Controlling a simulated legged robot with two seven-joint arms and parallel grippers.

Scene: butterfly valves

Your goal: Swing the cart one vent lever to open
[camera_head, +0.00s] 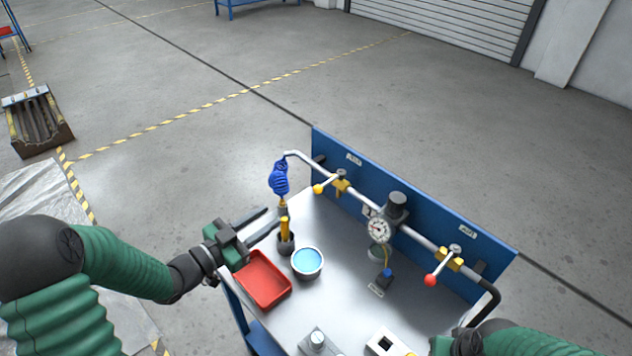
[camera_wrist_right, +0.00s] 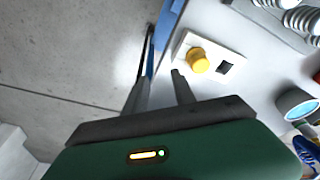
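In the head view, a cart (camera_head: 340,290) carries a pipe along a blue back panel (camera_head: 400,190). The pipe has two valve levers: one with a yellow knob (camera_head: 318,188) at the left, one with a red knob (camera_head: 430,280) at the right. The panel labels are too small to read, so I cannot tell which is the vent. My left gripper (camera_head: 272,218) is open and empty over the cart's left edge, apart from both levers. My right gripper (camera_wrist_right: 161,92) is open and empty in the wrist view; its fingers are outside the head view.
A pressure gauge (camera_head: 378,231) sits between the levers. A red tray (camera_head: 263,280), a bowl of blue liquid (camera_head: 307,262) and a dark cup (camera_head: 286,246) stand near my left gripper. A yellow button (camera_wrist_right: 198,61) shows beside my right fingers.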

